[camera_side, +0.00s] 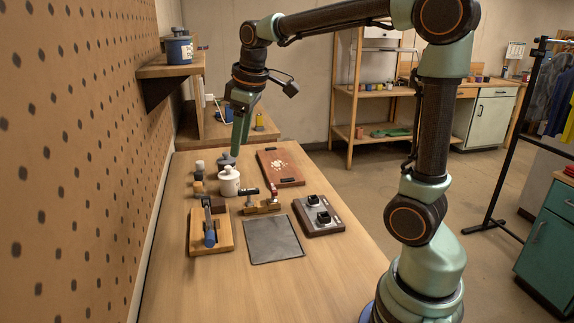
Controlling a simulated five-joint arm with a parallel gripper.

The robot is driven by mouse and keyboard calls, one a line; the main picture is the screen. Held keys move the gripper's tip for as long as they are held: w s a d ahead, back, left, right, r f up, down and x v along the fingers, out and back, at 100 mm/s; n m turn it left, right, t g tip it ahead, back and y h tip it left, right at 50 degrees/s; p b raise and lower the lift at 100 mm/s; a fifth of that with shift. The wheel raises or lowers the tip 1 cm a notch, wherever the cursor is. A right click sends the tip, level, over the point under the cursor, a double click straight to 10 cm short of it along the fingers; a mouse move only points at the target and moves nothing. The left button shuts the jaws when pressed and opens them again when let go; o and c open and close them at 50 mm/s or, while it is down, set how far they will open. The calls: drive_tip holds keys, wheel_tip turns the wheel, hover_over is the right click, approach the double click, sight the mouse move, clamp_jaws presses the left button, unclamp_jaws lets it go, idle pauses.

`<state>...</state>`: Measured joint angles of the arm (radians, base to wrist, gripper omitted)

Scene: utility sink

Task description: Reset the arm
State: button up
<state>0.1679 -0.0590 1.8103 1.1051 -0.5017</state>
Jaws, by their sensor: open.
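My gripper (238,148) hangs at the end of my arm, fingers pointing down, above the far left part of the wooden table (190,292). Its fingertips are close to a grey-topped container (226,160); I cannot tell from this view whether they touch it. The two fingers overlap in this view, so the gap between them is hidden. I see nothing held in them. My arm reaches across from the right, bent high over the table.
A white jar (229,182), a wooden block with a blue-handled tool (210,238), a grey mat (262,252), a grey plate with black knobs (318,230) and a reddish board (279,181) occupy the table. A pegboard wall (70,160) borders the left. The table's front is clear.

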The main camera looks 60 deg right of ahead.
drive_tip(key=s+a+f+m+t, duration=0.1)
drive_tip(key=s+a+m, duration=0.1)
drive_tip(key=s, duration=0.4)
drive_tip(key=s+a+f+m+t, duration=0.1)
drive_tip(key=s+a+f, duration=0.1)
drive_tip(key=s+a, duration=0.3)
drive_tip(key=shift+s+f+m+y, duration=0.3)
drive_tip(key=shift+s+m, duration=0.1)
drive_tip(key=shift+s, duration=0.1)
